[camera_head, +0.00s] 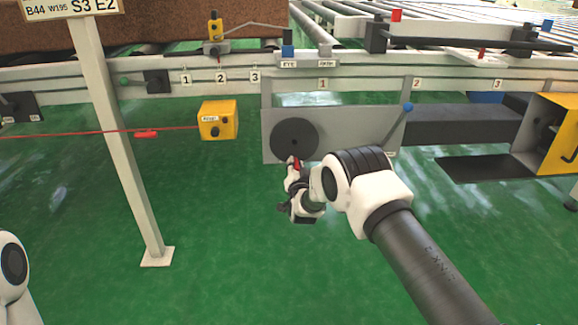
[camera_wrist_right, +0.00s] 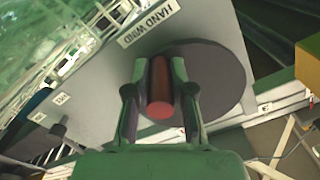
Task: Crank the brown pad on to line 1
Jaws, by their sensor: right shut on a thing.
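The brown pad (camera_head: 150,28) lies at the upper left of the head view, on the conveyor behind the white rail. The hand-wind crank is a dark round disc (camera_head: 294,139) on a grey panel (camera_head: 360,128), and it also shows in the right wrist view (camera_wrist_right: 222,80). My right gripper (camera_head: 294,165) is at the lower edge of the disc. In the right wrist view its fingers (camera_wrist_right: 158,95) are shut on the red crank handle (camera_wrist_right: 160,108), one on each side. Only a white piece of my left arm shows at the lower left; its gripper is out of view.
Roller lines with number plates 1 (camera_head: 323,84), 2 (camera_head: 416,84) and 3 (camera_head: 497,85) lie right of the pad. A blue-knobbed lever (camera_head: 407,107) stands right of the disc. A yellow box (camera_head: 218,120) hangs on a red cord. A white post (camera_head: 118,140) stands left. Green floor is clear below.

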